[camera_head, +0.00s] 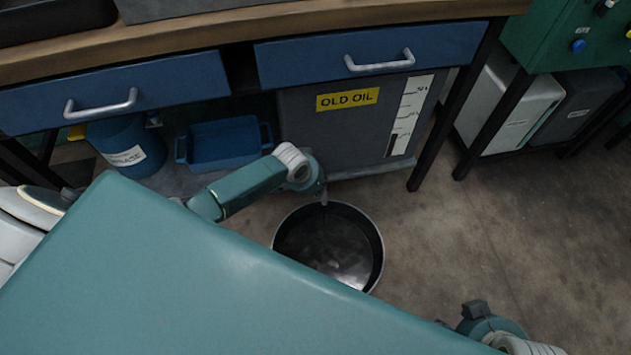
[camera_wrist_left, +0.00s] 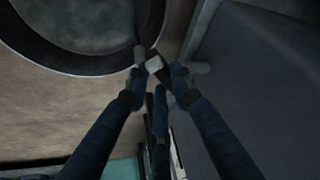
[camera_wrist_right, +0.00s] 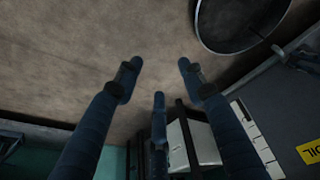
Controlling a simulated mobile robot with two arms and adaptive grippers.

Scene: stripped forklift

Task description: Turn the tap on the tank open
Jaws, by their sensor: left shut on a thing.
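The tank is a dark grey box with a yellow "OLD OIL" label (camera_head: 347,99) under the workbench. Its grey side (camera_wrist_left: 265,75) fills the right of the left wrist view. My left gripper (camera_wrist_left: 157,72) is shut on the small tap (camera_wrist_left: 154,64) low at the tank's front. A pale block of the tap shows between the fingertips, and the fingers partly hide it. In the head view this gripper (camera_head: 323,194) is small and dark, just above the pan. My right gripper (camera_wrist_right: 160,75) is open and empty over the floor, away from the tank.
A round black pan (camera_head: 375,240) stands on the floor in front of the tank, below my left gripper. A blue bin (camera_head: 232,142) and blue bucket (camera_head: 118,133) are left of the tank. Bench legs (camera_head: 452,118) stand to its right. The floor (camera_head: 500,240) at right is clear.

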